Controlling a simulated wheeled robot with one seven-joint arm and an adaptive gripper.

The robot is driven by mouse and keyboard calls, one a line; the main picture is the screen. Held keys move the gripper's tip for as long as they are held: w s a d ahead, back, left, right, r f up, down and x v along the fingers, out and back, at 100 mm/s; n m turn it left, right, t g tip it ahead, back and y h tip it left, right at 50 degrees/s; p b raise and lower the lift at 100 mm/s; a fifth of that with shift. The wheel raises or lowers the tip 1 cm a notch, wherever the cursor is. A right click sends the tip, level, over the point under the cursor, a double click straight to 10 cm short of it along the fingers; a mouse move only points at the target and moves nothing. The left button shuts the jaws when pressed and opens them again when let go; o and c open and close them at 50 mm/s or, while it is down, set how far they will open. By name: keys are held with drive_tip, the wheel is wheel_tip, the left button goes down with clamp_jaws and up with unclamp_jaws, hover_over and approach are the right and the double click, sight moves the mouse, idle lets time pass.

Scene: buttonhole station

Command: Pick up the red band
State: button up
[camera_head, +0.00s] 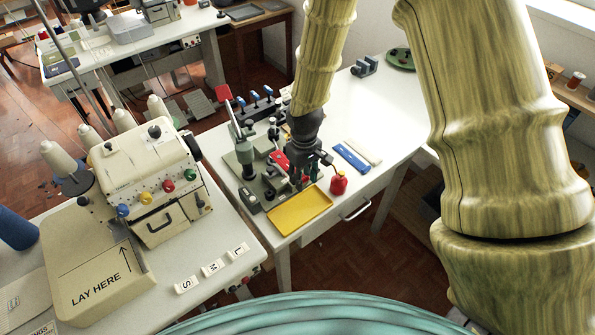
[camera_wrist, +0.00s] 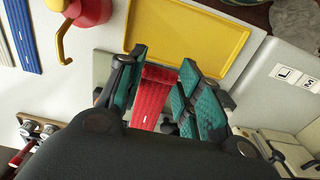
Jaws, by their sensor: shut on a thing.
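The red band (camera_wrist: 152,98) is a flat, ribbed red strip between the teal-padded fingers of my gripper (camera_wrist: 160,80) in the wrist view. The gripper is shut on it, and one end points up the picture toward the yellow tray. The lower end is hidden behind the dark gripper body. In the head view my gripper (camera_head: 308,165) is over the white table, behind the yellow tray. Small red patches show around it there, but I cannot tell which is the band. Whether the band touches the surface below is unclear.
A yellow tray (camera_head: 299,209) lies at the table's front edge, with a red can (camera_head: 338,184) to its right. A blue band (camera_head: 351,158) and a cream band (camera_head: 364,151) lie farther right. Clamps and a grey press (camera_head: 243,150) crowd the left; a sewing machine (camera_head: 150,165) stands beyond.

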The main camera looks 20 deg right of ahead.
drive_tip(key=s+d+b, duration=0.1)
drive_tip(key=s+b, duration=0.2)
drive_tip(key=s, duration=0.7)
drive_tip(key=w+a+m, duration=0.1)
drive_tip(key=w, duration=0.4)
drive_tip(key=w+a+m, duration=0.1)
drive_tip(key=w, duration=0.3)
drive_tip(key=w+a+r+m, duration=0.1)
drive_tip(key=w, duration=0.4)
drive_tip(key=shift+w+m, duration=0.35)
drive_tip(key=shift+m, duration=0.05)
